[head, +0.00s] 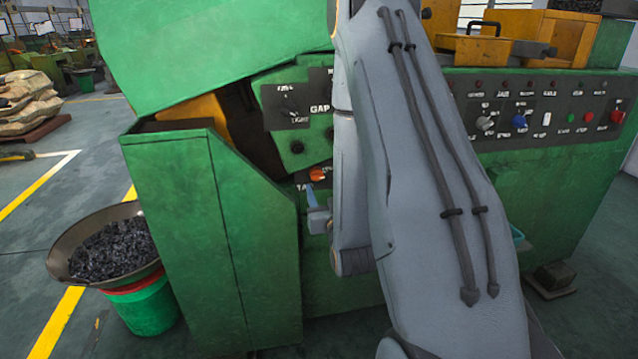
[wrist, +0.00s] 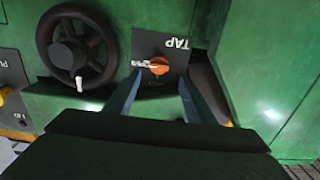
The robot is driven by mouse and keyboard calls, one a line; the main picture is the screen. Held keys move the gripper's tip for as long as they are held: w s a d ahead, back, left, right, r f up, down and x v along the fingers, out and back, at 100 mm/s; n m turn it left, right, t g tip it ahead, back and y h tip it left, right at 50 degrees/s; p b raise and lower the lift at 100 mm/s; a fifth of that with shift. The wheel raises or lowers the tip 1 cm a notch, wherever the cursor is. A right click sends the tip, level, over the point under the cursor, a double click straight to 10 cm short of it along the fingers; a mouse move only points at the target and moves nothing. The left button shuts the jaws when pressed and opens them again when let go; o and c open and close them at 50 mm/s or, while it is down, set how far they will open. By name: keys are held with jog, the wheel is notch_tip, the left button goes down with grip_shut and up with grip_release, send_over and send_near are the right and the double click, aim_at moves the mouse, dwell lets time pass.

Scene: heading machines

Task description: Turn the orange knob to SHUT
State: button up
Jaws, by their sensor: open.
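The orange knob (head: 317,174) sits on a dark plate low on the green machine, just left of my arm in the head view. In the wrist view the knob (wrist: 160,66) is round, with a pale mark on its left side beside small white lettering that I cannot read for sure. The plate (wrist: 176,44) is marked TAP and appears upside down there. My gripper (wrist: 161,88) is open and empty, its two blue-grey fingers pointing at the knob, one to each side and seemingly short of it. In the head view my gripper (head: 311,190) shows just below the knob.
A dark handwheel (wrist: 77,47) is left of the knob in the wrist view. A green cabinet wall (head: 215,235) stands close to the left of my gripper. A GAP panel (head: 290,107) is above. A pan of dark pieces (head: 110,250) sits at lower left.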

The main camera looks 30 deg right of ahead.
aim_at(318, 177)
jog(key=shift+p+x, duration=0.5)
jog(key=shift+x, duration=3.35)
jog(key=shift+d+r, duration=0.1)
jog(key=c, duration=1)
jog(key=shift+c, duration=0.2)
